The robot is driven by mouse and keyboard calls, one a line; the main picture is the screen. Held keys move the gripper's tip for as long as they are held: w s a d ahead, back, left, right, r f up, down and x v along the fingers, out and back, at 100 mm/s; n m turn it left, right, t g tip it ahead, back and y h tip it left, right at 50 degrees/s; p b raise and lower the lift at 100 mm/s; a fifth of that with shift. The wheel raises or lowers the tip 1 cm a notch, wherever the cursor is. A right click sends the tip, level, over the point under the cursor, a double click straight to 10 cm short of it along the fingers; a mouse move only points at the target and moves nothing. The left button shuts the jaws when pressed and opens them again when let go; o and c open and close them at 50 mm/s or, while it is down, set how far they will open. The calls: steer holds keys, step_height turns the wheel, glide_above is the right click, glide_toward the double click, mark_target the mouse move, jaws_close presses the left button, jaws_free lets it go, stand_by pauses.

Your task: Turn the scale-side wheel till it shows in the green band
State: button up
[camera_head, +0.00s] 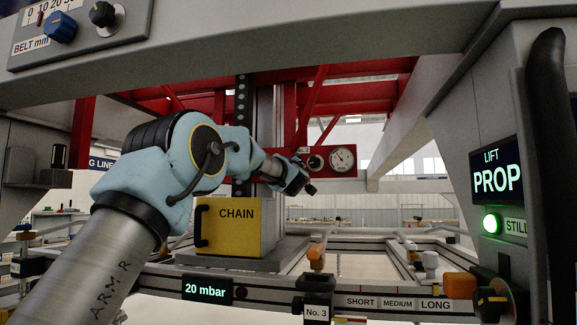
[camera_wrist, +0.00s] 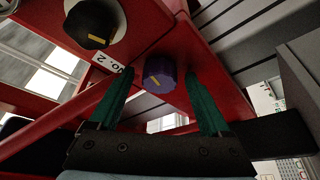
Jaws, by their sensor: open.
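A round gauge (camera_head: 343,160) with a needle sits on the red beam; its band colours are too small to tell. A dark wheel (camera_head: 316,162) on a pale disc is left of it. In the wrist view, a black wheel (camera_wrist: 92,23) with a yellow mark sits on a pale disc, above a "No. 2" label. A smaller purple knob (camera_wrist: 160,77) with a yellow mark is below it. My gripper (camera_wrist: 160,84) is open, its green fingers apart on either side of the purple knob; contact cannot be told. In the head view my gripper (camera_head: 302,186) is just below the gauge panel.
A panel with a "BELT mm" scale (camera_head: 30,46), a blue knob (camera_head: 62,27) and a black knob (camera_head: 103,14) is top left. A yellow CHAIN box (camera_head: 232,230) stands below my arm. Red beams surround my gripper. A PROP display (camera_head: 496,180) is at right.

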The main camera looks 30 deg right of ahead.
steer(key=b+v, duration=0.6)
steer(key=v, duration=0.4)
steer(key=shift+s, duration=0.35)
steer(key=shift+a+f, duration=0.15)
steer(key=shift+f, duration=0.05)
